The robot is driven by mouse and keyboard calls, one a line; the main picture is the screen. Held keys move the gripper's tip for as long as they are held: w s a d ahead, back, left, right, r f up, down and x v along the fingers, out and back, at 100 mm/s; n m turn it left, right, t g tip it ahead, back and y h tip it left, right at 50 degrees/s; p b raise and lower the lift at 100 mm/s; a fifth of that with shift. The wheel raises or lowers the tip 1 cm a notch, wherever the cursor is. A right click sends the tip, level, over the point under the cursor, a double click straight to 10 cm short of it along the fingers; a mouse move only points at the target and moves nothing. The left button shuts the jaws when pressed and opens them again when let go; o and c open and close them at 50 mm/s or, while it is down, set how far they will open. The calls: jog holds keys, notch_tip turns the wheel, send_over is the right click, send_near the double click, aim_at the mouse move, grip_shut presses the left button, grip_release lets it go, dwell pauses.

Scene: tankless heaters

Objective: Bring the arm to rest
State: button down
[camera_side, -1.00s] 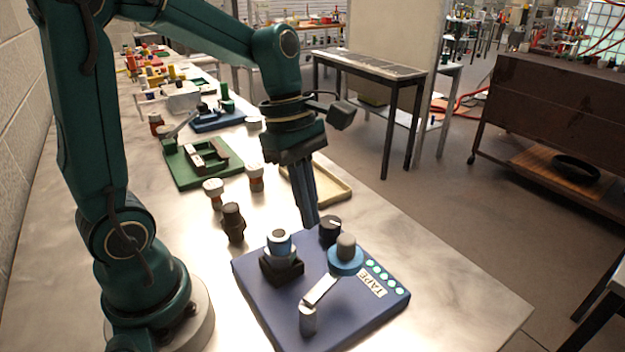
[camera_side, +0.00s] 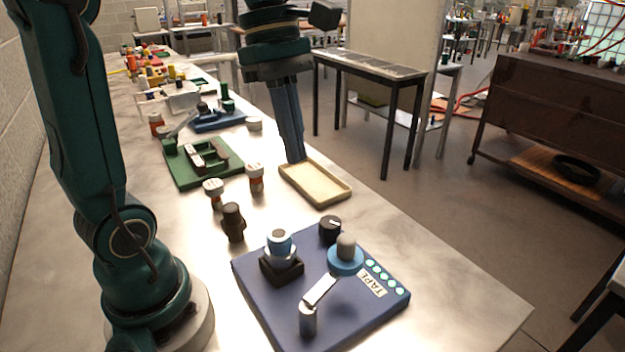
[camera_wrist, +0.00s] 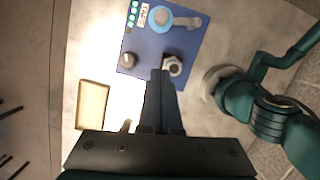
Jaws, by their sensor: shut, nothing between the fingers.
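My gripper (camera_side: 294,158) is shut and empty. In the side view it points down in the air, its fingertips appearing just behind the cream tray (camera_side: 318,184). In the wrist view my gripper (camera_wrist: 160,74) shows its fingers together, overlapping the near edge of the blue board (camera_wrist: 150,45). In the side view the blue board (camera_side: 345,318) lies on the bench and bears a blue-topped black block (camera_side: 281,262), a black knob (camera_side: 330,229), a blue and grey knob (camera_side: 345,258), a lever and a TAPE label. My gripper touches none of them.
The cream tray shows in the wrist view (camera_wrist: 92,104). The bench's front right is clear.

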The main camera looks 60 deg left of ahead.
jog(key=s+d+f+m+t+y, duration=0.1)
jog(key=s+f+m+t, duration=0.1)
jog(key=m, duration=0.8)
jog(key=s+d+f+m+t+y, duration=0.1)
jog(key=s+f+m+t, duration=0.2)
jog(key=m, duration=0.7)
jog(key=shift+s+d+f+y, duration=0.25)
jog(key=shift+s+f+y, duration=0.15)
jog(key=shift+s+f, duration=0.4)
